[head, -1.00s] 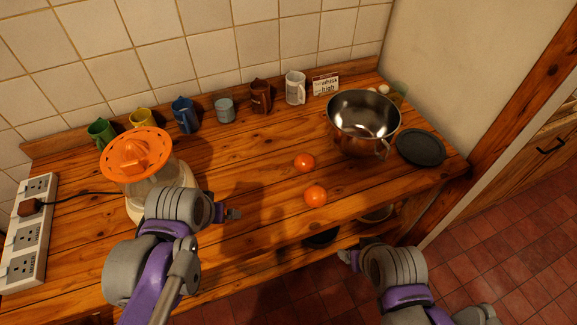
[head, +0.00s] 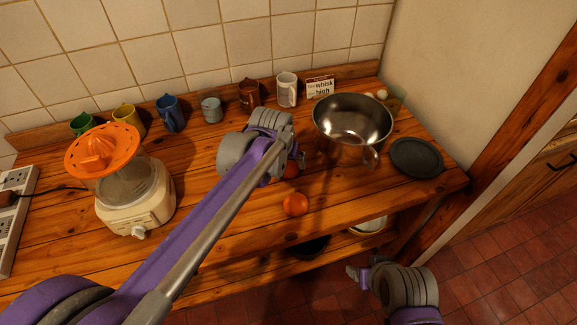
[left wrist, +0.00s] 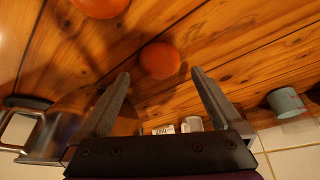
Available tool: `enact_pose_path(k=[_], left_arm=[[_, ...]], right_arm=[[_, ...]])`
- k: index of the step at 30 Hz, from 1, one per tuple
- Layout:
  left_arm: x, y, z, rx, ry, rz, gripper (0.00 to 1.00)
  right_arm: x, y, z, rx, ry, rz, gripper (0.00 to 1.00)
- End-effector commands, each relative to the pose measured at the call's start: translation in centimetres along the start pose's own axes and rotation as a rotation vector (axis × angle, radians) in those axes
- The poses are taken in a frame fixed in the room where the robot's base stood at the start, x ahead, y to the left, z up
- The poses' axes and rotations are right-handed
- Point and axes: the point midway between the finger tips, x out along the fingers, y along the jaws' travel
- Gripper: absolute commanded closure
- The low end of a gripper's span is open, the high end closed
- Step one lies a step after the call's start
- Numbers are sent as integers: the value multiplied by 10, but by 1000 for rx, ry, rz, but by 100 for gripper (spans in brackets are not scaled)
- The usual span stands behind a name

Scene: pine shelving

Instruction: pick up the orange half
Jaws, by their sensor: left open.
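Two orange halves are on the wooden counter. The nearer one (head: 295,204) is in plain view near the front edge, and it also shows at the top of the left wrist view (left wrist: 100,6). The farther one (head: 291,171) is partly hidden by my left gripper (head: 298,160). In the left wrist view the farther orange half (left wrist: 160,60) lies between and just beyond the open, empty fingers (left wrist: 160,78). My right gripper (head: 365,268) is in front of the counter, away from the oranges; its opening is unclear.
A steel pot (head: 352,130) stands just right of my left gripper, with a dark round plate (head: 416,157) beyond it. An orange-topped juicer (head: 135,200) is at the left. Several mugs line the back, including a white one (head: 287,90). A power strip (head: 14,215) is at far left.

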Motion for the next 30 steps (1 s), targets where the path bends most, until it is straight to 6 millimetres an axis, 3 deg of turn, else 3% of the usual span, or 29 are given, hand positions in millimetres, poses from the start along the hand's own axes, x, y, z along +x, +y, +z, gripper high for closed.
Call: enact_pose_path(k=[9,19,30], left_arm=[[43,0,-5,-1,0,0,0],[50,0,-5,0,0,0,0],[50,0,-5,0,0,0,67]], right_arm=[[0,0,0,0,0,0,28],[0,0,0,0,0,0,28],[0,0,0,0,0,0,28]])
